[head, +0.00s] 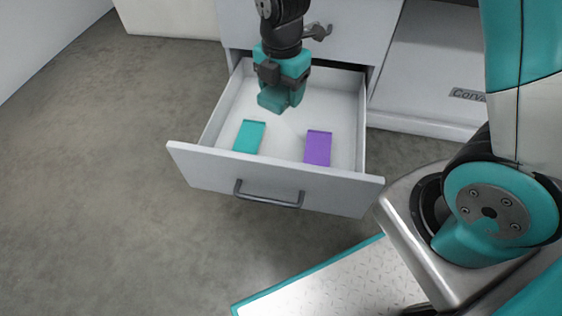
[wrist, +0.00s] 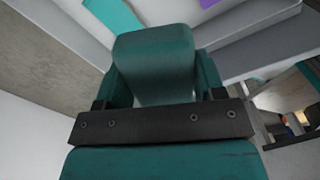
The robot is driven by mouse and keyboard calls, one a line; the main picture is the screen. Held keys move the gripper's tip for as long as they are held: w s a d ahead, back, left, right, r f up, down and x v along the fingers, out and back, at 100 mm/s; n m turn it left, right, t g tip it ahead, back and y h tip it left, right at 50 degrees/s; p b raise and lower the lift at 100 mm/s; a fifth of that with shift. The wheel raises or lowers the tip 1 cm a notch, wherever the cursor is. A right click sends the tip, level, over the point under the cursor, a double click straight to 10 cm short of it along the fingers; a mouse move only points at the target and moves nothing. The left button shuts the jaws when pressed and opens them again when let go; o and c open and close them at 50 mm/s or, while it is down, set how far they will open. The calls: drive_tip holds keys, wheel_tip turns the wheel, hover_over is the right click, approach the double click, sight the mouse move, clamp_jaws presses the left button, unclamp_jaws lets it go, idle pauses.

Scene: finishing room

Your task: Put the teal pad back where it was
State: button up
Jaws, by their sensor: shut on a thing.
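My gripper (head: 278,98) is teal and points down over the open drawer. It is shut on a dark teal block (wrist: 154,58), which shows between its fingers in the wrist view. The block's colour is close to the gripper's, so its edges are hard to tell in the head view. A brighter teal pad (head: 249,136) lies on the drawer floor at the left, apart from the gripper; part of it also shows in the wrist view (wrist: 117,14). Whether the held block is also a pad is not clear.
A purple pad (head: 317,148) lies at the right of the white drawer (head: 272,185), with bare floor between the pads. The drawer is pulled out, with a grey handle (head: 268,199) on its front. A white cabinet (head: 425,75) stands at the right. Open floor lies left.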

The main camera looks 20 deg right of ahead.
sight(280, 97)
wheel_tip(280, 97, down, 20)
drive_tip(key=b, duration=0.8)
drive_tip(key=shift+r, duration=0.1)
drive_tip(key=o, duration=0.9)
drive_tip(key=r+m+p, duration=0.1)
drive_tip(key=r+p, duration=0.1)
drive_tip(key=r, duration=0.4)
drive_tip(key=s+a+r+m+p, duration=0.1)
drive_tip(key=r+p, duration=0.1)
drive_tip(key=r, duration=0.4)
drive_tip(key=s+r+m+y+p, duration=0.1)
drive_tip(key=r, duration=0.5)
drive_tip(key=shift+s+a+m+p, duration=0.25)
drive_tip(key=shift+a+m+p, duration=0.1)
drive_tip(key=shift+m+p, duration=0.05)
drive_tip(key=s+a+r+m+y, duration=0.3)
drive_tip(key=s+r+m, duration=1)
drive_tip(key=s, duration=0.3)
drive_tip(key=shift+r, duration=0.65)
